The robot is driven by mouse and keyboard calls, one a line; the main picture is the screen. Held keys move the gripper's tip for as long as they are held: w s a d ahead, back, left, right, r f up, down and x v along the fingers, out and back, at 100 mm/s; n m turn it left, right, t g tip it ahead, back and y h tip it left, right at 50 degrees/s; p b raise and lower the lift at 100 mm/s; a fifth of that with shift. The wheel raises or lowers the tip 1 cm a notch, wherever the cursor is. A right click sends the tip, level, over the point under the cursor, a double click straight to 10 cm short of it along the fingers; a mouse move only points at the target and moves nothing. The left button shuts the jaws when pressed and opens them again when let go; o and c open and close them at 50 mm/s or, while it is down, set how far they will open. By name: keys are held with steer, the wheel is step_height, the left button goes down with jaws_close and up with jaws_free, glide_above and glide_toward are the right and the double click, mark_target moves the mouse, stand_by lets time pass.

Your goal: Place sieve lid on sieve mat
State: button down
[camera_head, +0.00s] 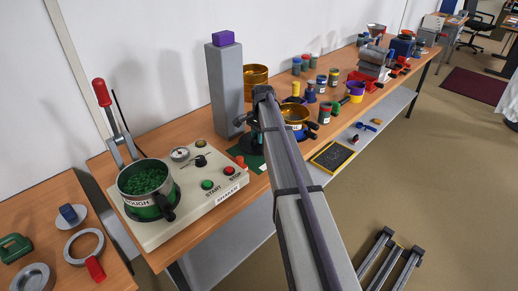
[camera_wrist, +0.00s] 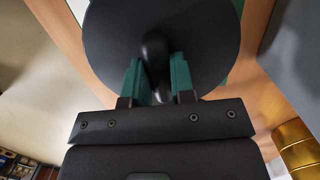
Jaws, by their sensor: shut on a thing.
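The sieve lid (camera_wrist: 205,35) is a dark round disc with a black knob handle. My gripper (camera_wrist: 156,78) has its green fingers shut on that handle. In the head view the black lid (camera_head: 248,144) shows partly, beside my arm, which hides the rest of it and most of my gripper. The dark green sieve mat (camera_head: 250,161) lies on the bench under the lid, mostly covered. In the wrist view green shows at the lid's edge. I cannot tell whether the lid touches the mat or hovers just above it.
The shaker (camera_head: 205,205) with a pot of green granules (camera_head: 145,181) stands to the left. A grey column (camera_head: 224,90) with a purple block stands just behind the lid. Gold sieves (camera_head: 256,77) and several jars stand behind and to the right.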

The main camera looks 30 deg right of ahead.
step_height(320, 180, down, 4)
steer(key=shift+r+b, duration=0.15)
steer(key=shift+b, duration=1.05)
steer(key=shift+r+p, duration=0.3)
steer(key=shift+r, duration=0.05)
steer(key=shift+f, duration=0.3)
steer(key=c, duration=1)
jaws_free()
steer(key=shift+r, duration=0.1)
